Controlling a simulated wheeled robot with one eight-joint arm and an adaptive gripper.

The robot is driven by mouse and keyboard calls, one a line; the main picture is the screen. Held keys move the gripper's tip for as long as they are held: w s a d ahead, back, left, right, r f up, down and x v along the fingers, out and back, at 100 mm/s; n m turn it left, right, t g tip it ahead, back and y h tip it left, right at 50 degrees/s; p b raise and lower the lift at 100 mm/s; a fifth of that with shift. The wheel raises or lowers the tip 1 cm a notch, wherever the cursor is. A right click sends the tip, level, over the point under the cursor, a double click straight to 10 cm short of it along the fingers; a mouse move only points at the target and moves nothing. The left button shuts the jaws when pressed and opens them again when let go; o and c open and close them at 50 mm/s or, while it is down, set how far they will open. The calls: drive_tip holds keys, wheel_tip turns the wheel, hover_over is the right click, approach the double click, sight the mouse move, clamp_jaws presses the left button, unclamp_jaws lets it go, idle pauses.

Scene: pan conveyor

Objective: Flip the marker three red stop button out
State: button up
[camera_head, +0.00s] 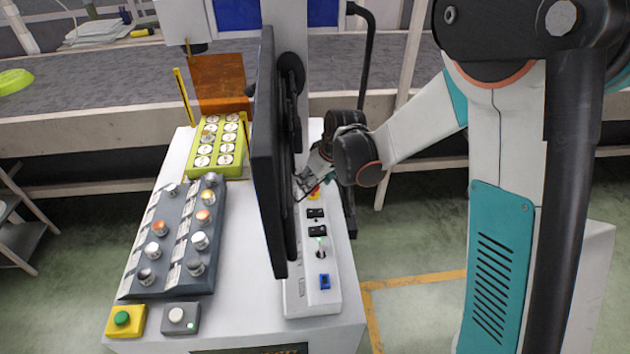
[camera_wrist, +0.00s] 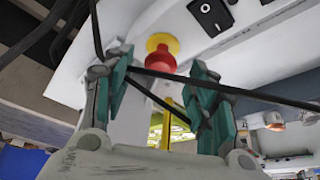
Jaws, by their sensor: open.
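A red stop button (camera_wrist: 160,62) on a yellow base (camera_wrist: 163,42) shows in the wrist view, on a white panel. It sits just beyond and between the two teal fingertips of my gripper (camera_wrist: 165,85). My gripper is open, with a gap between the fingers, and I cannot tell whether either finger touches the button. In the head view my gripper (camera_head: 305,182) is beside the monitor, over the far end of the white control strip (camera_head: 296,297). I cannot read a marker number.
A black monitor (camera_head: 268,150) stands close left of my gripper. Black rocker switches (camera_head: 317,231) and a blue switch (camera_head: 324,282) lie along the strip. Dark cables cross the wrist view.

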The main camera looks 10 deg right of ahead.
drive_tip(key=v, duration=1.1)
drive_tip(key=shift+r, duration=0.3)
drive_tip(key=s+d+r+m+t+h, duration=0.1)
drive_tip(key=s+d+r+m, duration=0.1)
drive_tip(key=s, duration=0.6)
drive_tip(key=s+d+r+m+t, duration=0.1)
drive_tip(key=s+d+r+m, duration=0.1)
drive_tip(key=s+d, duration=0.3)
drive_tip(key=s+d+r+m+t+h, duration=0.1)
drive_tip(key=s+d+r+m, duration=0.1)
drive_tip(key=s, duration=0.8)
drive_tip(key=shift+s+d+r+m+h, duration=0.3)
drive_tip(key=shift+d+r+m, duration=0.1)
drive_tip(key=shift+d+r, duration=0.4)
